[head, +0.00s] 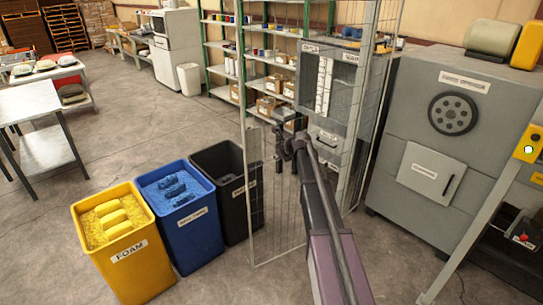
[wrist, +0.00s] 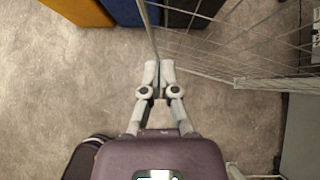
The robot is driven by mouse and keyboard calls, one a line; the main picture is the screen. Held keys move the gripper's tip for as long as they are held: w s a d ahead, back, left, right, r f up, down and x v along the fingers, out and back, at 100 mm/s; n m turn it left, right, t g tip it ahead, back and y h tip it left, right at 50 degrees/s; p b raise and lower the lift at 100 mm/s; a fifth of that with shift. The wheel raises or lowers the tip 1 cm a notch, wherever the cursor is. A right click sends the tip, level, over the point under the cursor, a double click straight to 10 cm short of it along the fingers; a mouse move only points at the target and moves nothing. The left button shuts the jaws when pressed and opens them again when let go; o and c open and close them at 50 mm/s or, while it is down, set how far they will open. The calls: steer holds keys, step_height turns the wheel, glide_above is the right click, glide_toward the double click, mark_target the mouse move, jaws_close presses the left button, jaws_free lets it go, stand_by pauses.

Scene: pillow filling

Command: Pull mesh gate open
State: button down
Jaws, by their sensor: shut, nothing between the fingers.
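The mesh gate (head: 247,205) is a tall pale metal frame with thin wires, standing in front of the shelving beside the bins. In the wrist view its wire mesh (wrist: 215,57) fills the upper right, and a thin frame edge runs down toward my fingertips. My gripper (head: 288,143) is in front of the mesh at about mid height. In the wrist view my gripper (wrist: 158,75) has its fingers together with nothing held between them, close to the frame edge. I cannot tell whether they touch it.
A yellow foam bin (head: 128,262), a blue bin (head: 196,235) and a black bin (head: 238,205) stand left of the gate. A large grey machine (head: 400,135) stands at right. Shelving (head: 222,60) is behind. Open floor lies at left, beyond the bins.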

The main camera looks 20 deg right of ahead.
steer(key=shift+s+a+p+v, duration=0.15)
steer(key=shift+p+v, duration=0.35)
steer(key=shift+v, duration=0.3)
steer(key=shift+a+p+v, duration=0.15)
steer(key=shift+p+v, duration=0.35)
steer(key=shift+v, duration=0.3)
steer(key=shift+s+a+p+v, duration=0.15)
steer(key=shift+p+v, duration=0.35)
steer(key=shift+v, duration=0.3)
steer(key=shift+a, duration=0.1)
steer(key=s+a+f+n+g+h, duration=0.1)
steer(key=s+a+f+n+g, duration=0.1)
steer(key=s+n, duration=0.8)
steer(key=s+a+f+n+g+h, duration=0.2)
steer(key=s+a+n+g, duration=0.1)
steer(key=s+n, duration=0.6)
steer(key=s+a+f+n+g+h+b, duration=0.1)
steer(key=s+a+n, duration=0.4)
steer(key=s+n, duration=0.5)
steer(key=s+f+g, duration=0.1)
steer(key=s, duration=0.5)
steer(key=shift+s+n+g+h, duration=0.25)
steer(key=shift+n+g+h, duration=0.05)
steer(key=shift+h, duration=0.1)
steer(key=shift+a+f, duration=0.1)
steer(key=shift+f, duration=0.05)
